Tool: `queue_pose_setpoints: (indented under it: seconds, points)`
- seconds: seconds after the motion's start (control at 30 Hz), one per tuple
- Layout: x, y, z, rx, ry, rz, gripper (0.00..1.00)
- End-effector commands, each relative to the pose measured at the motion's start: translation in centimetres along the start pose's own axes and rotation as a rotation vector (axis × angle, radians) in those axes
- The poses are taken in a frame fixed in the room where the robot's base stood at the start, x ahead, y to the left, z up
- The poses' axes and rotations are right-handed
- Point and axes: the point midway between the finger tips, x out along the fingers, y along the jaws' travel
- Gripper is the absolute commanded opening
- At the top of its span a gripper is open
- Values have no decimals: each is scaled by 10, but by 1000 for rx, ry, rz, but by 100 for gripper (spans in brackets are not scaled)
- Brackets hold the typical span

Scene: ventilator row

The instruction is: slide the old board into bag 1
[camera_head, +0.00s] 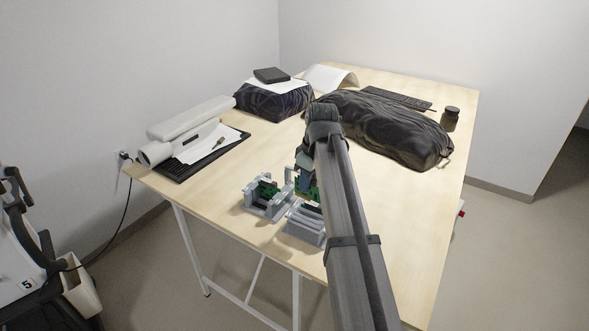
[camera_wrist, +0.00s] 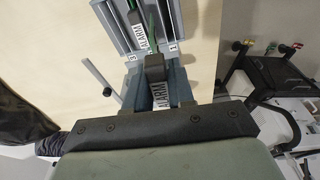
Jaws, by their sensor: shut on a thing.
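My gripper (camera_head: 305,180) reaches down over the grey fixtures near the table's front edge. A green board (camera_head: 312,188) shows at its fingertips, partly hidden by my arm, and the jaws are shut on it. Thin green board edges (camera_wrist: 154,20) and ALARM labels show there. Which edge belongs to the held board, and how far it sits in a slot, I cannot tell. Another green board (camera_head: 267,188) stands in the left grey fixture (camera_head: 262,205).
A grey slotted block (camera_head: 305,228) stands by the front edge, beside my arm. A large dark covered bundle (camera_head: 390,125) and a smaller one (camera_head: 270,103) lie farther back. A black tray (camera_head: 190,165) lies at left. The wood table (camera_head: 250,150) is clear between them.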

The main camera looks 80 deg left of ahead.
Motion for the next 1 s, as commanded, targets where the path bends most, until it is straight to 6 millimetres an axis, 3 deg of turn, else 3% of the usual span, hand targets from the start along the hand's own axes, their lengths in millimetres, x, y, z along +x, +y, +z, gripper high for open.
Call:
queue_pose_setpoints:
  seconds: [0.1,0.47,1.0]
  points:
    - [1,-15,12,-40,-11,-18,0]
    - [9,-15,12,-85,-18,-30,0]
    - [46,-16,19,-85,-18,-30,0]
